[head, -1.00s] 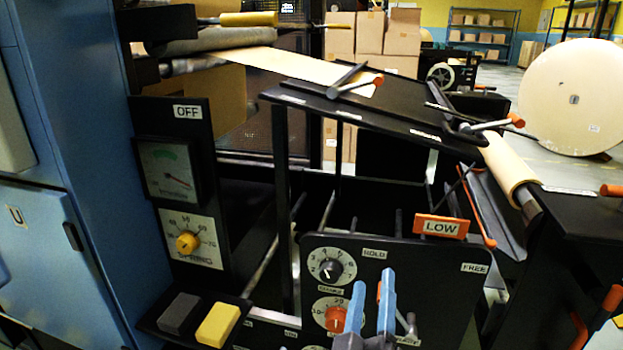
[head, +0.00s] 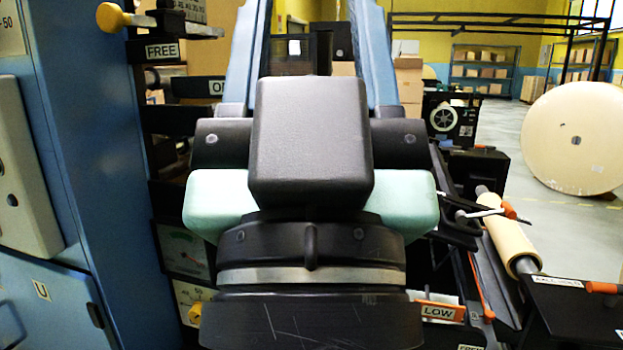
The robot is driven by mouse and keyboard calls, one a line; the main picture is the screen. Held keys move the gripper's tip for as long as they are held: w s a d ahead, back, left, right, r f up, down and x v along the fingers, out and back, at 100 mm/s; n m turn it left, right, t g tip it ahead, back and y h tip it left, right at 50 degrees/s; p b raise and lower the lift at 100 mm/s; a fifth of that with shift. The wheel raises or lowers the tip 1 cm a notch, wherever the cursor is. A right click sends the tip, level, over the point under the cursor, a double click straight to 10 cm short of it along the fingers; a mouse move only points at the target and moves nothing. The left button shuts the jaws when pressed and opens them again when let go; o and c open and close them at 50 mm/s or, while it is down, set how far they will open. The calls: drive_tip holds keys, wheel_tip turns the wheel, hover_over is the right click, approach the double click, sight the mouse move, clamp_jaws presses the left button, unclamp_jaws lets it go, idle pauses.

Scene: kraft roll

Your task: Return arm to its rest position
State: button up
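My gripper (head: 308,12) fills the middle of the head view, close to the camera and pointing up and away. Its two blue fingers stand wide apart on either side of the black palm block. Their tips run to the top edge of the picture. I see nothing held between the fingers, only background. The gripper body and wrist hide most of the black machine behind them, including its sloping top plate and most of the front panel.
A blue cabinet (head: 85,150) stands close on the left, with a yellow-knobbed lever (head: 112,16) above. The orange LOW tag (head: 441,312) and a small kraft roll (head: 509,245) show at right. A large kraft roll (head: 575,135) stands on open floor behind.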

wheel_tip(320, 180, up, 24)
drive_tip(key=p, duration=2.1)
drive_tip(key=shift+p, duration=0.35)
